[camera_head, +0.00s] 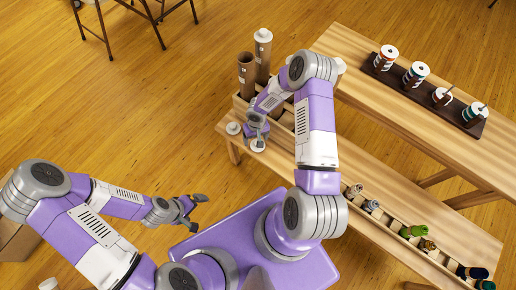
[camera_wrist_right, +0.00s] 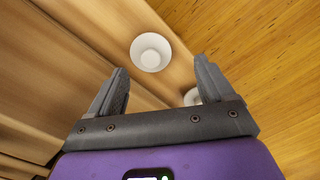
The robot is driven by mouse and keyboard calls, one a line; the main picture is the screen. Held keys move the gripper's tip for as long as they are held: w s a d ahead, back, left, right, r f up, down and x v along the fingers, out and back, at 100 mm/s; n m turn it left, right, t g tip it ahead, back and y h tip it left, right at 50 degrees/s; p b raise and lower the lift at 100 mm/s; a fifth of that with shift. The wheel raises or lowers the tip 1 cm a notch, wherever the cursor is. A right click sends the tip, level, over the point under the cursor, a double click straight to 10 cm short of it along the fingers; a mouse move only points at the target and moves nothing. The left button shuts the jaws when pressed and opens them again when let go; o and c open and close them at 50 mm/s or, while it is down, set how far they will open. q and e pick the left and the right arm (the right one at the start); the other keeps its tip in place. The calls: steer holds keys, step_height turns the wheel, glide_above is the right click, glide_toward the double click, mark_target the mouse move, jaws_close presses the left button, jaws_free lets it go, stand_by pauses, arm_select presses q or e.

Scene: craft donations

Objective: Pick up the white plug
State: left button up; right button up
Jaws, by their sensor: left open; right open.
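Two white round plugs are at the near left end of the low bench. One plug (camera_head: 258,146) is just below my right gripper (camera_head: 257,131) in the head view. The other plug (camera_head: 233,128) is to its left. In the right wrist view one cup-shaped white plug (camera_wrist_right: 151,52) shows between and beyond the open fingers of my right gripper (camera_wrist_right: 160,68). The second plug (camera_wrist_right: 191,97) is partly hidden behind the right-hand finger there. Nothing is between the fingertips. My left gripper (camera_head: 196,208) is open and empty, away from the bench.
Brown cardboard tubes (camera_head: 246,76) stand in a wooden divided box behind my right gripper, one capped white (camera_head: 263,36). A tray of spools (camera_head: 404,228) lies along the low bench (camera_head: 340,165). A higher table (camera_head: 350,45) holds a dark rack (camera_head: 430,96) of spools.

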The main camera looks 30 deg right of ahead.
steer(key=shift+w+d+f, duration=0.25)
steer(key=shift+w+d, duration=0.15)
steer(key=shift+d, duration=0.25)
steer(key=shift+w+d+f+h, duration=0.15)
steer(key=shift+d+f+h, duration=0.1)
steer(key=shift+h, duration=0.05)
steer(key=f+b, duration=0.2)
steer(key=f, duration=0.5)
steer(key=shift+a, duration=0.2)
steer(key=shift+c, duration=0.2)
steer(key=c, duration=0.7)
